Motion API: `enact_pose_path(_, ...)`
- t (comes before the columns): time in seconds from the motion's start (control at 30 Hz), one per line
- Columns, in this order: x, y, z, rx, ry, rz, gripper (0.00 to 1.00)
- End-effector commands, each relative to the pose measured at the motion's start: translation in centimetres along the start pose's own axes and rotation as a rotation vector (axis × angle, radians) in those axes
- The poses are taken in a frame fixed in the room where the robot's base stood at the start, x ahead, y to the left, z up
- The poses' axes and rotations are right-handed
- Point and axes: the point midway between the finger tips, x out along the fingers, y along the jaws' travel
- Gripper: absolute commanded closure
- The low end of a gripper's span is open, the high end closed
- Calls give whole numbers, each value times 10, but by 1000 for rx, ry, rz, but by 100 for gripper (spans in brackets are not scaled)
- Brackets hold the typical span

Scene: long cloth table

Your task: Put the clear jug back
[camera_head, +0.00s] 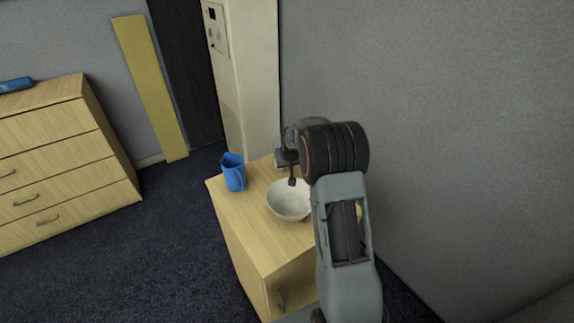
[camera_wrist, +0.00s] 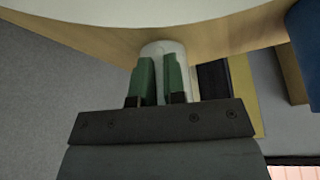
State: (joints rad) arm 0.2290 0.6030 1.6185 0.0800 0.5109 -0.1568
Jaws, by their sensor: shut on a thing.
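The clear jug (camera_head: 281,161) shows as a pale, see-through shape at the back of the small wooden cabinet, partly hidden behind my gripper (camera_head: 290,165). In the wrist view, the green fingers of my gripper (camera_wrist: 160,80) are close together on a pale, rounded thing (camera_wrist: 164,48), which looks like the jug. Its handle and most of its body are hidden. I cannot tell whether its base touches the cabinet top.
A white bowl (camera_head: 288,201) stands on the cabinet top (camera_head: 255,187) close in front of the gripper. A blue jug (camera_head: 233,173) stands at the left edge. A wall is close on the right. A drawer chest (camera_head: 60,160) stands left, with open carpet between.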

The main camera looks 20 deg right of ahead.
Motion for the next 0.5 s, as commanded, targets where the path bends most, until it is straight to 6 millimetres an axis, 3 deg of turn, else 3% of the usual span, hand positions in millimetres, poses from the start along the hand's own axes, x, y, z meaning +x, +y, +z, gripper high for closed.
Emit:
enact_pose_path(0.4,6,0,2,0,4,1,100)
enact_pose_path(0.43,6,0,2,0,2,0,88)
enact_pose_path(0.5,5,0,2,0,2,0,81)
